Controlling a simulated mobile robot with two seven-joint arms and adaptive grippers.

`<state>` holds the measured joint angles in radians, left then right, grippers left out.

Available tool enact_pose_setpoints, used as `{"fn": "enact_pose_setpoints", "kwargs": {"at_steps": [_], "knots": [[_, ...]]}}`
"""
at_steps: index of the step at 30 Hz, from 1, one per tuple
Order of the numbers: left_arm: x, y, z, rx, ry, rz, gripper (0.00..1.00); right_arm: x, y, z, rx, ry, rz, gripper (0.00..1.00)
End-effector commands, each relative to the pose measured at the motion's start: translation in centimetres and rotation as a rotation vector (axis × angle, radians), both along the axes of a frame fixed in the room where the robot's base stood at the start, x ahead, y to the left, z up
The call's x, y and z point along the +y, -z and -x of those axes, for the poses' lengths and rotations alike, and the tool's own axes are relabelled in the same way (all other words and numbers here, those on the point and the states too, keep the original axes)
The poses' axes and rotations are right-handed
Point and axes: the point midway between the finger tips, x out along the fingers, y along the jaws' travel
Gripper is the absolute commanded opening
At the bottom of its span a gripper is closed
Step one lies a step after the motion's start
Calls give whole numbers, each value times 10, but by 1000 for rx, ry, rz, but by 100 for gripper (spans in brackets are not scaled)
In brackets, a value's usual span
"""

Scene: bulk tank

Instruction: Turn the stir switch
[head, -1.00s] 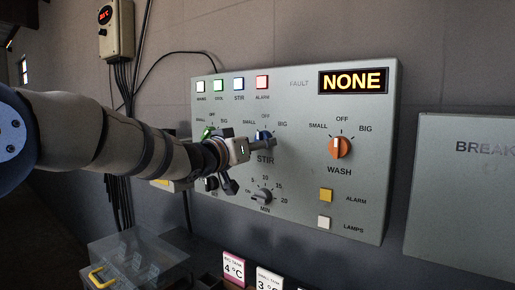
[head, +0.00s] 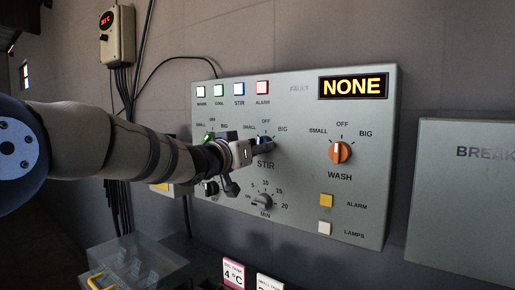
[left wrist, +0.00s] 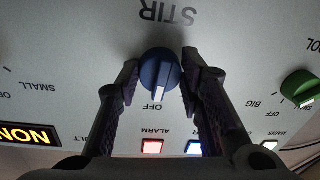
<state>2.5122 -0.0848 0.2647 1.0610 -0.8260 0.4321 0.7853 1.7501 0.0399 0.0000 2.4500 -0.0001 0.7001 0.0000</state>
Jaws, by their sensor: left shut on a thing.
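The stir switch (left wrist: 160,72) is a blue round knob with a white pointer, on the grey control panel above the STIR label. In the left wrist view, which shows the panel upside down, its pointer lies toward OFF. In the head view the stir switch (head: 265,140) is partly hidden by my left gripper (head: 264,147). In the left wrist view the fingers of my left gripper (left wrist: 159,75) stand on both sides of the knob, shut on it. My right gripper is not in view.
Left of the stir switch is a green knob (left wrist: 300,86); right is the orange wash knob (head: 340,152). Below is a grey timer knob (head: 263,202). The display (head: 353,86) reads NONE. A clear box (head: 135,265) stands lower left.

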Motion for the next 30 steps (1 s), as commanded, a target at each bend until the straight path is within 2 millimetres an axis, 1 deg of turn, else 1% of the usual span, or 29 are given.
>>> {"fn": "enact_pose_setpoints", "kwargs": {"at_steps": [21, 30], "knots": [[1, 2, -1, -341, 1, -474, 6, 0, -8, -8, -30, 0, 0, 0], [3, 2, -2, -438, 0, -608, 6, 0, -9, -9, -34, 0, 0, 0]]}}
